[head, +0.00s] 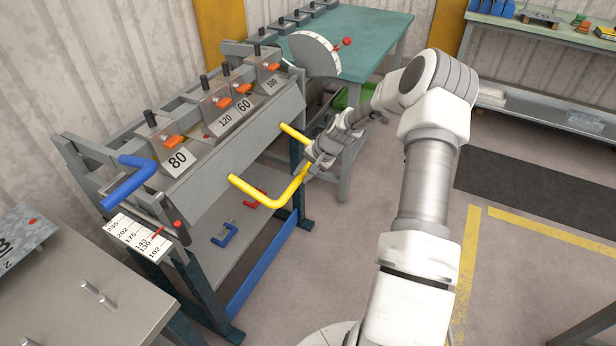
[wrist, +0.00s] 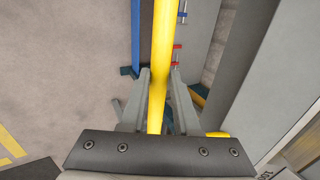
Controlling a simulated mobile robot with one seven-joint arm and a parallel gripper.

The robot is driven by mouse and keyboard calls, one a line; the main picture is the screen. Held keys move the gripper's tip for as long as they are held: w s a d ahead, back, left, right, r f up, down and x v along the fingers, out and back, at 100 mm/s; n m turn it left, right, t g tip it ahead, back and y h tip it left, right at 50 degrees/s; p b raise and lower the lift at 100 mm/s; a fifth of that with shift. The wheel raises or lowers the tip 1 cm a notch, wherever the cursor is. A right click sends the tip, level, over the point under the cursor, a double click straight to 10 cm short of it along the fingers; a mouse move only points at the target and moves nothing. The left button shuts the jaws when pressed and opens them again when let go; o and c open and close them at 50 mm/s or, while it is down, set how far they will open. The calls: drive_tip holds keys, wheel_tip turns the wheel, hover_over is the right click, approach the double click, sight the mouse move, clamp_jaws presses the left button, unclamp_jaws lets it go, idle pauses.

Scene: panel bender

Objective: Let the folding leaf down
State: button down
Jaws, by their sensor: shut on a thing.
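The folding leaf (head: 225,147) is the long grey panel on the front of the bender, below the clamp blocks. Its yellow U-shaped handle (head: 255,190) sticks out towards me. My gripper (head: 311,163) is at the right part of the handle, partly hidden by my own wrist. In the wrist view the yellow handle bar (wrist: 166,40) runs between the two fingers of my gripper (wrist: 158,80), which are shut on it. A large grey surface, probably the leaf, fills the right of that view.
A blue lever (head: 130,180) and a number scale (head: 140,237) are at the bender's left end. A dial (head: 315,53) with a red knob is at its right end. A grey table (head: 85,290) stands front left, a green bench (head: 375,35) behind.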

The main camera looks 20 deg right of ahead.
drive_tip(key=w+a+f+t+y+b, duration=0.2)
drive_tip(key=w+a+f+t+b, duration=0.1)
drive_tip(key=f+b, duration=0.5)
drive_tip(key=shift+w+a+f+y+b, duration=0.35)
drive_tip(key=shift+w+a+b, duration=0.45)
drive_tip(key=shift+w+b, duration=0.7)
drive_tip(key=shift+s+f, duration=0.1)
drive_tip(key=c, duration=0.7)
unclamp_jaws()
drive_tip(key=shift+o, duration=0.2)
drive_tip(key=p+v, duration=0.3)
drive_tip(key=v, duration=1.4)
drive_tip(key=shift+s, duration=0.2)
